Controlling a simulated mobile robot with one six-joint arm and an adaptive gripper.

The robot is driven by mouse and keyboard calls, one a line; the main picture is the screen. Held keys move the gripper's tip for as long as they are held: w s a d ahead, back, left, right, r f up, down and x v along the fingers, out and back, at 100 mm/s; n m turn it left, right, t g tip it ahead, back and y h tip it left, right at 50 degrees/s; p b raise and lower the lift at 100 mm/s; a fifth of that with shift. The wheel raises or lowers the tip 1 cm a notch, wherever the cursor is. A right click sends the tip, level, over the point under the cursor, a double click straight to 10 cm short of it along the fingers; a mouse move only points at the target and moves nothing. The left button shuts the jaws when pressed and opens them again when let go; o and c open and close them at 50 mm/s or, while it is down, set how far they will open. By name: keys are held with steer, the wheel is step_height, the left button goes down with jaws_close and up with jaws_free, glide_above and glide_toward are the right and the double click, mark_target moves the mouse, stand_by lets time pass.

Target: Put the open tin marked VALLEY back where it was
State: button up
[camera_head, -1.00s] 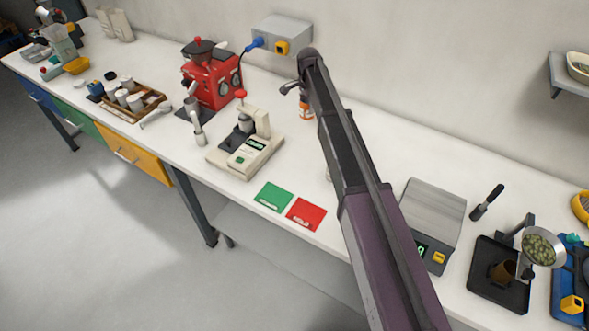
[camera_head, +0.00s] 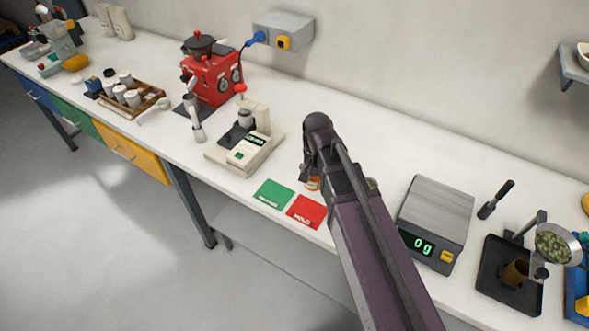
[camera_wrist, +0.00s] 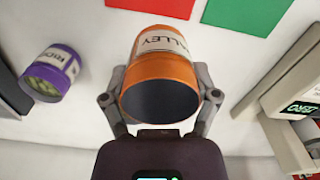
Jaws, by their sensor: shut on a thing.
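An orange tin (camera_wrist: 160,70) with a white label reading "ALLEY", its start out of sight, is in the wrist view. Its open mouth faces the camera and its inside looks dark. My gripper (camera_wrist: 160,98) is shut on the tin, one finger on each side. In the head view a little orange of the tin (camera_head: 313,184) shows below my gripper (camera_head: 310,174), just behind the red card (camera_head: 307,211). My arm hides much of the bench around it. I cannot tell whether the tin touches the bench.
A purple labelled tin (camera_wrist: 50,73) stands left of the held tin in the wrist view. A green card (camera_head: 273,194) lies beside the red one. A cream meter (camera_head: 246,145) stands left, a scale (camera_head: 437,215) reading 0 g right. Bench toward the wall is clear.

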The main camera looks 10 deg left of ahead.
steer(key=s, duration=0.2)
steer(key=s+d+n, duration=0.1)
steer(key=shift+f, duration=0.25)
steer(key=w+a, duration=0.2)
steer(key=w, duration=0.2)
steer(key=w+a+f+b, duration=0.1)
steer(key=w+a, duration=0.2)
steer(key=w, duration=0.1)
steer(key=w+a, duration=0.2)
steer(key=w, duration=0.2)
steer(key=shift+w+a+f+b, duration=0.2)
steer(key=shift+w+a+b, duration=0.05)
steer(key=shift+w+b, duration=0.05)
steer(key=shift+w, duration=0.1)
steer(key=shift+w+a, duration=0.15)
steer(key=shift+w, duration=0.05)
steer(key=shift+w+a+f+b, duration=0.2)
steer(key=shift+w+f+b, duration=0.1)
steer(key=shift+f+b, duration=1.55)
steer(key=shift+f, duration=0.15)
